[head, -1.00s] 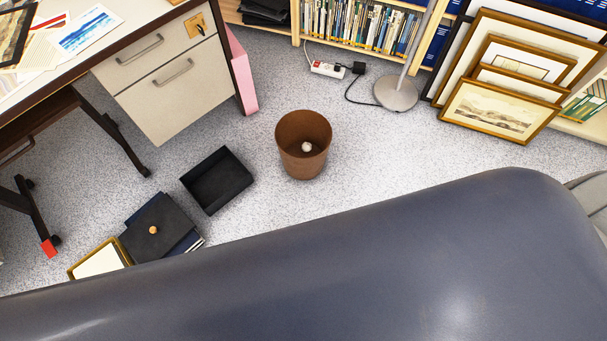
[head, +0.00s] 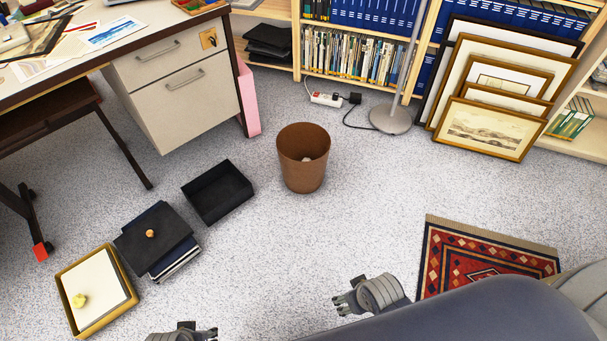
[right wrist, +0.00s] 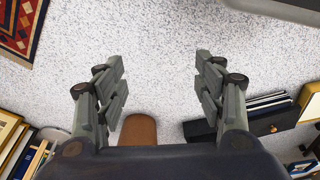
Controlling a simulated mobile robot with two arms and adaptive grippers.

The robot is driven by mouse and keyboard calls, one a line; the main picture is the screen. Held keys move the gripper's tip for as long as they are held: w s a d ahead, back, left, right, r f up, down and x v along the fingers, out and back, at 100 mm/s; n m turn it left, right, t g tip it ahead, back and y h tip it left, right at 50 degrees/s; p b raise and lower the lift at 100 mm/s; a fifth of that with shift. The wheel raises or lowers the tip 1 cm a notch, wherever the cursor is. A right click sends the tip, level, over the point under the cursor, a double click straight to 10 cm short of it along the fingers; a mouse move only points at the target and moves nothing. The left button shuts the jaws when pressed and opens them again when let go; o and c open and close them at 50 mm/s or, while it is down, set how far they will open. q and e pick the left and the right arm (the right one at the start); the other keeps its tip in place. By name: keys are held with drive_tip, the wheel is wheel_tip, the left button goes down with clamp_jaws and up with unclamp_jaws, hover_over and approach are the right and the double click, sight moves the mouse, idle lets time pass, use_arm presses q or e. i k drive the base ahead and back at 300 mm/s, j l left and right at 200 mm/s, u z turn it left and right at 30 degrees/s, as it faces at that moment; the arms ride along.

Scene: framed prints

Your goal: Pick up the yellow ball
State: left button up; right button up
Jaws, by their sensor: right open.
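My right gripper (head: 339,303) is at the lower middle, well to the right of the ball, above the floor. In the right wrist view its two fingers (right wrist: 161,82) stand wide apart with only carpet between them. My left gripper (head: 212,333) is partly cut off at the bottom edge, to the right of the framed picture; its opening is unclear. The ball does not show in the right wrist view.
A dark folder stack (head: 128,240) with a small orange knob-like thing (head: 150,233) lies beside the framed picture. A black tray (head: 217,193) and a brown bin (head: 303,172) stand behind. A desk (head: 105,50) is at left, a rug (head: 433,250) at right. Speckled floor between is clear.

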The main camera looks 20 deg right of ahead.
sight(78, 301)
drive_tip(key=u, duration=1.75)
